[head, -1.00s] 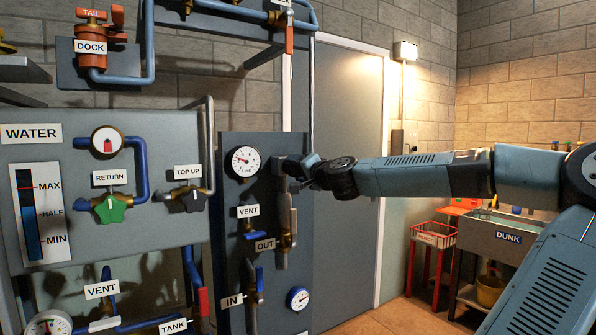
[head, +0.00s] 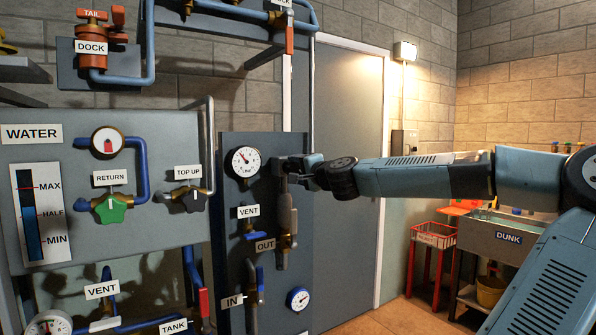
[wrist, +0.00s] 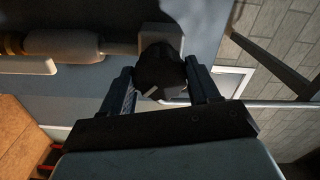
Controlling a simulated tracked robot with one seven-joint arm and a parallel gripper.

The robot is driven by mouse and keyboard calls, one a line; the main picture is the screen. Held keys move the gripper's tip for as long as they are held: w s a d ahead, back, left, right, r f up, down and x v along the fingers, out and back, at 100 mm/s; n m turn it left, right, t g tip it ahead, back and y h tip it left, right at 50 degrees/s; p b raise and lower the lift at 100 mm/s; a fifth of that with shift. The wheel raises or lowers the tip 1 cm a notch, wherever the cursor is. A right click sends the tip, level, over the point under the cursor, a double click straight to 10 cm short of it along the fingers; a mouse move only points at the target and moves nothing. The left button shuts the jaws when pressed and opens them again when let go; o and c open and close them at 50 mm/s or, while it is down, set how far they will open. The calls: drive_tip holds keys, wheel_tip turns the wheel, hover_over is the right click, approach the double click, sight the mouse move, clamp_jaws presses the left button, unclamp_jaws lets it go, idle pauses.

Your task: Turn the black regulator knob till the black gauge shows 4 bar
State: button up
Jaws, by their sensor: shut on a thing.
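The black regulator knob (wrist: 160,70) is between the two fingers of my gripper (wrist: 162,88) in the wrist view. The fingers are shut on it from both sides, and a pale mark shows on its face. In the head view my gripper (head: 300,167) reaches the panel from the right and mostly hides the knob. The black-rimmed gauge marked LINE (head: 245,161) is just left of the gripper. Its needle points up and to the left; its numbers are too small to read.
Below are the pale filter body (head: 287,213), the VENT valve (head: 249,226), and the OUT and IN labels. The WATER board (head: 150,230) is on the left, a grey door (head: 350,130) behind my arm.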

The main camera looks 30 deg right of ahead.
drive_tip(key=shift+d+r, duration=0.1)
drive_tip(key=shift+d, duration=0.05)
drive_tip(key=o, duration=1.1)
drive_tip(key=shift+w, duration=0.1)
drive_tip(key=shift+c, duration=0.2)
drive_tip(key=s, duration=1.3)
drive_tip(key=shift+s+d, duration=0.15)
drive_tip(key=shift+s, duration=0.25)
drive_tip(key=s+a+f+n+g+y, duration=0.1)
drive_tip(key=s+a+n+g+y, duration=0.1)
drive_tip(key=s+a+n, duration=0.45)
drive_tip(key=s+a+f+n+g+y, duration=0.1)
drive_tip(key=s+a+n+g, duration=0.15)
drive_tip(key=a, duration=0.65)
drive_tip(key=s+a+f+n+g+h, duration=0.1)
drive_tip(key=s+a+f+n+g, duration=0.2)
drive_tip(key=f, duration=0.3)
drive_tip(key=s+a+f+n+g+h, duration=0.2)
drive_tip(key=s+a+f+g, duration=0.2)
drive_tip(key=s+f+g, duration=0.1)
wheel_tip(320, 180, down, 3)
drive_tip(key=shift+s+r+n+h, duration=0.2)
drive_tip(key=shift+s+n+h, duration=0.15)
drive_tip(key=shift+s, duration=0.2)
